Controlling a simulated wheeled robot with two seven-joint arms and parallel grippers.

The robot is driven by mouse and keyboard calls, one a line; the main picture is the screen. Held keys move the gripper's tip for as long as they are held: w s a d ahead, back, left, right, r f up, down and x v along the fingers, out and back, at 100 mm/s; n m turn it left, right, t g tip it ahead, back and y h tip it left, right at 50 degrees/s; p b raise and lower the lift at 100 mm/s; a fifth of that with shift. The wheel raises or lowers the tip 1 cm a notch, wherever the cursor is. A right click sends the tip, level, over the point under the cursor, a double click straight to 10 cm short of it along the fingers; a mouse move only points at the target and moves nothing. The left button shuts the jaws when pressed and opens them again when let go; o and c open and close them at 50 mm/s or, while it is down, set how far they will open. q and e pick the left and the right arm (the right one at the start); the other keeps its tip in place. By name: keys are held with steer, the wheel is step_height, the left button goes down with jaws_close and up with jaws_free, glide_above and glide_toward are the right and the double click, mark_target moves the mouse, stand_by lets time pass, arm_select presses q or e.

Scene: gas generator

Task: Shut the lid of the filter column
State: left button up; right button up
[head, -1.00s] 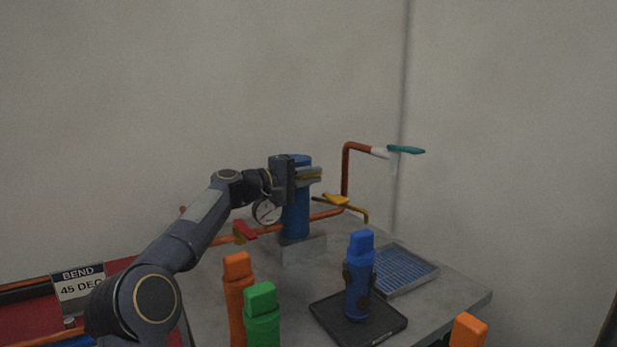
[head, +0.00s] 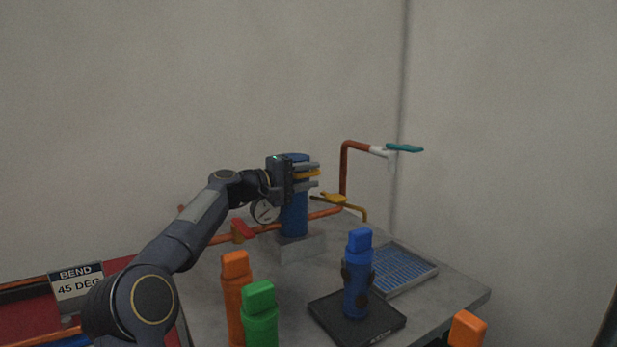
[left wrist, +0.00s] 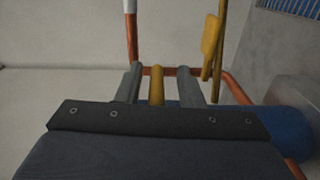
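The blue filter column (head: 294,222) stands upright on a grey block at the back of the table. Its blue top (head: 298,157) shows just above my left gripper, which covers much of its upper part; I cannot tell if the lid is shut. My left gripper (head: 307,175) is in front of the column's upper part. Its two grey fingers are apart, with a yellow bar (left wrist: 156,86) between them. In the left wrist view small gaps show on both sides of the bar. The column also shows there as a blue rounded body (left wrist: 287,131). My right gripper is not in view.
A gauge (head: 264,211) and a pipe with a red handle (head: 243,229) are beside the column. A yellow valve handle (head: 335,198) and teal-handled tap (head: 405,148) are to its right. A blue bottle (head: 357,280) stands on a black plate; orange and green bottles (head: 260,315) stand in front.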

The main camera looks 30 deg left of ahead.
arm_select(q)
steer(key=v, duration=0.7)
steer(key=shift+s+a+b, duration=0.2)
steer(key=shift+s+b, duration=0.15)
steer(key=shift+b, duration=0.1)
steer(key=shift+s, duration=0.1)
